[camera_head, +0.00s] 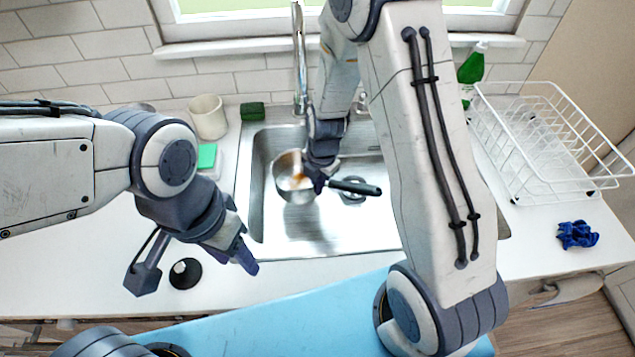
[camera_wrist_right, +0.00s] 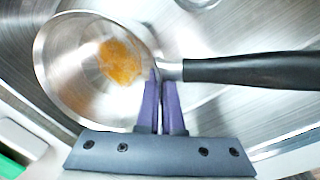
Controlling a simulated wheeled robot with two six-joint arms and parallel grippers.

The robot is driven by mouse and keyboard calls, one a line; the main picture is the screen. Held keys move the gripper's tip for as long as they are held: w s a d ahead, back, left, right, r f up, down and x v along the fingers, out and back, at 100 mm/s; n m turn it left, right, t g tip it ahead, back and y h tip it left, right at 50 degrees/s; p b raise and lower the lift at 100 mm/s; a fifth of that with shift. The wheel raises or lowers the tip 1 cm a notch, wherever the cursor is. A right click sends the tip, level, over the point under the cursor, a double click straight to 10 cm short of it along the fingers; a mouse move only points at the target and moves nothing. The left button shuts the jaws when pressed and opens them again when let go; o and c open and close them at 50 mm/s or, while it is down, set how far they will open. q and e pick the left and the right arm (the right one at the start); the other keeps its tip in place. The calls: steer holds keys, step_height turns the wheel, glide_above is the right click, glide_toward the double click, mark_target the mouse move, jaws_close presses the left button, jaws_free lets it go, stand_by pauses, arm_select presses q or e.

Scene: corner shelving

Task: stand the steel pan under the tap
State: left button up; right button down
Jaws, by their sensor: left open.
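The steel pan (camera_head: 287,172) is in the left part of the sink, with an orange-brown patch inside and its black handle pointing right. It also shows in the right wrist view (camera_wrist_right: 75,75). The chrome tap (camera_head: 299,60) rises behind the sink's back edge, above the pan in the picture. My right gripper (camera_head: 318,180) is at the pan where handle and rim meet; its purple fingers (camera_wrist_right: 161,85) are close together there, apparently shut on it. Whether the pan touches the sink floor is unclear. My left gripper (camera_head: 243,258) is open and empty above the front counter.
The steel sink (camera_head: 300,235) has a drain near the pan handle. A cream cup (camera_head: 208,117), a dark green sponge (camera_head: 252,111) and a green bottle (camera_head: 471,68) stand behind. A white dish rack (camera_head: 530,150) and blue cloth (camera_head: 577,235) are right. A black round item (camera_head: 185,273) lies left.

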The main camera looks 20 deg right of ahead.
arm_select(q)
step_height(320, 180, down, 7)
steer(key=b, duration=0.5)
steer(key=shift+r+b, duration=0.15)
steer(key=shift+b, duration=0.2)
arm_select(e)
steer(key=shift+f, duration=3)
arm_select(q)
steer(key=shift+f+b, duration=0.55)
arm_select(e)
steer(key=shift+f, duration=0.5)
steer(key=c, duration=1)
jaws_free()
step_height(320, 180, up, 10)
steer(key=s, duration=0.1)
steer(key=shift+d+r, duration=0.2)
steer(key=shift+d, duration=0.05)
